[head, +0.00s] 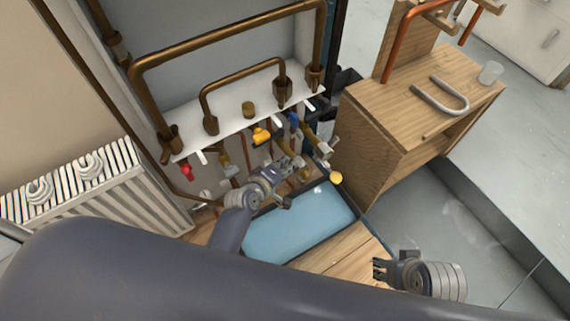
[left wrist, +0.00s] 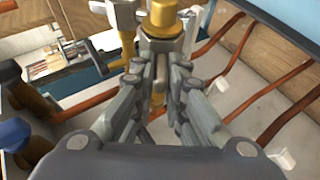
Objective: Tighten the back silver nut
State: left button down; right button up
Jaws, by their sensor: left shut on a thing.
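My left gripper (head: 290,165) reaches in among the valves and pipes under the white shelf. In the left wrist view its two fingers (left wrist: 161,75) are closed on a silver nut (left wrist: 161,47), just below a brass fitting (left wrist: 163,16). The fingers hide part of the nut, and its thread cannot be seen. In the head view the gripper covers the nut. My right gripper (head: 381,269) is at the lower right, apart from the pipes, above the floor beside the wooden boards. It is too small to tell whether its fingers are apart.
Valves with red (head: 187,172), yellow (head: 260,136) and blue (head: 293,120) handles crowd around my left gripper. A blue basin (head: 300,225) lies below. A wooden bench (head: 400,120) with a U-shaped pipe (head: 441,99) stands right. A radiator (head: 95,185) is at left.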

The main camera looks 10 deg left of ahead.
pick_arm(q)
jog(key=c, duration=1.6)
grip_release()
jog(key=shift+c, duration=0.2)
jog(key=shift+s, duration=0.1)
jog(key=v, duration=1.1)
jog(key=shift+s+r, duration=0.25)
jog(key=shift+s, duration=0.1)
